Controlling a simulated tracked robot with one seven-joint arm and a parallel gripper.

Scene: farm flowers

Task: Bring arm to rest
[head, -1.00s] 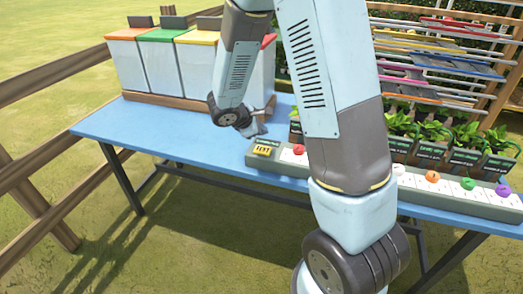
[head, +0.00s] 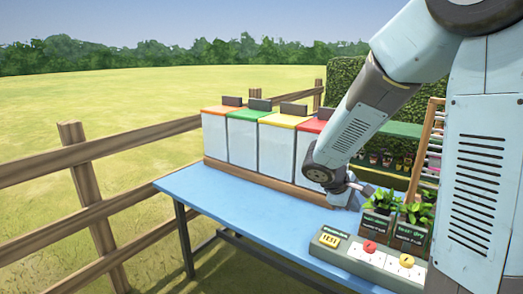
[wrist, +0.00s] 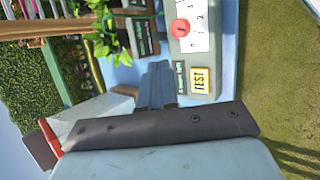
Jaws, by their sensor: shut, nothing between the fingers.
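My arm reaches in from the upper right of the head view, and its end points down over the blue table (head: 235,209). My gripper (head: 357,190) is above the table, in front of the red-lidded box and left of the potted plants. In the wrist view the fingers of my gripper (wrist: 158,82) are together with nothing between them. The fingers point toward the grey panel with the yellow TEST plate (wrist: 200,80). Part of my gripper is hidden behind the wrist housing.
White boxes with orange (head: 220,110), green (head: 245,115), yellow (head: 283,121) and red (head: 312,126) lids line the table's back. Potted plants (head: 380,222) stand right, behind the grey panel (head: 350,262) with coloured knobs. A wooden fence (head: 85,180) runs left. The table's left part is clear.

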